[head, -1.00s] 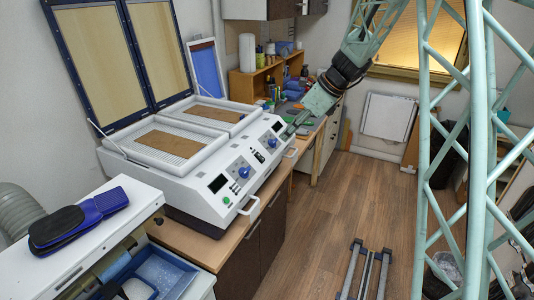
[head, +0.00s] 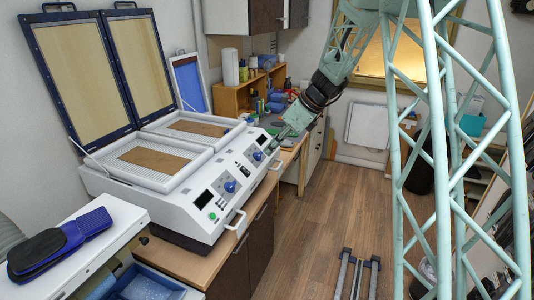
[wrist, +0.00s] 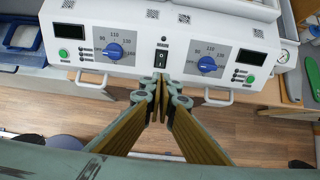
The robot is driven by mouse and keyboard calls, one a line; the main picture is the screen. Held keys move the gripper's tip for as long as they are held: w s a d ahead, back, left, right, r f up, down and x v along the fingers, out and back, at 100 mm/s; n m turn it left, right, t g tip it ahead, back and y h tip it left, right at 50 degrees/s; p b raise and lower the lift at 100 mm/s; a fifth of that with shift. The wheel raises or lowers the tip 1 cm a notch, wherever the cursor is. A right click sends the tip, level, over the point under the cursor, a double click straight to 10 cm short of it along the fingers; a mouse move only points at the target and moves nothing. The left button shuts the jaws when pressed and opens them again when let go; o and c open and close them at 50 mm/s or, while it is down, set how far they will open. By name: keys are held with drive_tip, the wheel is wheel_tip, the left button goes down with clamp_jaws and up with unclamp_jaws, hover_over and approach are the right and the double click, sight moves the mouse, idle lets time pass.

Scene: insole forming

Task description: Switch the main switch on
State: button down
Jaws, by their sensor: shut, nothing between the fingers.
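The main switch (wrist: 161,55) is a black rocker in the middle of the white machine's front panel, between two blue dials, in the wrist view. My gripper (wrist: 160,84) is shut and empty, its tips just below the switch in the picture. I cannot tell whether they touch the panel. In the head view my gripper (head: 280,141) reaches the panel's far half from the right. The switch is small there, and its position is unclear.
The left dial (wrist: 115,50) and right dial (wrist: 206,64) flank the switch, with green buttons and displays further out. White handles (wrist: 92,82) stick out below the panel. The machine (head: 170,190) stands on a wooden counter with its framed lids raised.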

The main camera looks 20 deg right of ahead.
sight(249, 173)
drive_tip(key=shift+x, duration=6.55)
